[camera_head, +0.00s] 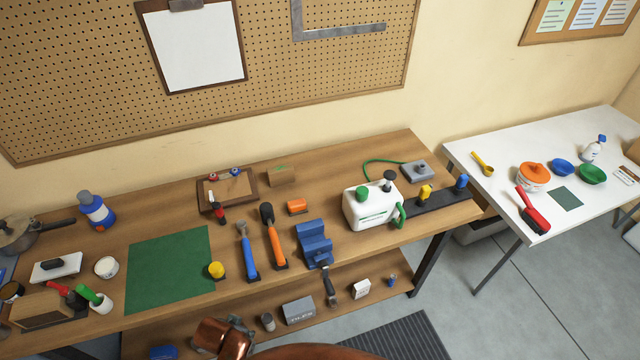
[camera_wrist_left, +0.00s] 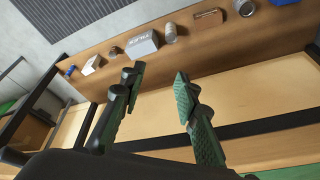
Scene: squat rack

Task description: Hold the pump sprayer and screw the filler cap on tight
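The white pump sprayer (camera_head: 370,212) stands upright near the right end of the wooden workbench, in the head view. It has a green handle on its right side and a dark knob-like part (camera_head: 389,176) on top. The sprayer is not in that view. My right gripper is not in view.
A blue vise (camera_head: 313,243) stands left of the sprayer. A dark strip with yellow and blue upright pieces (camera_head: 437,200) lies to its right. A green hose runs behind it to a grey block (camera_head: 418,171). A green mat (camera_head: 170,268) gives free room further left.

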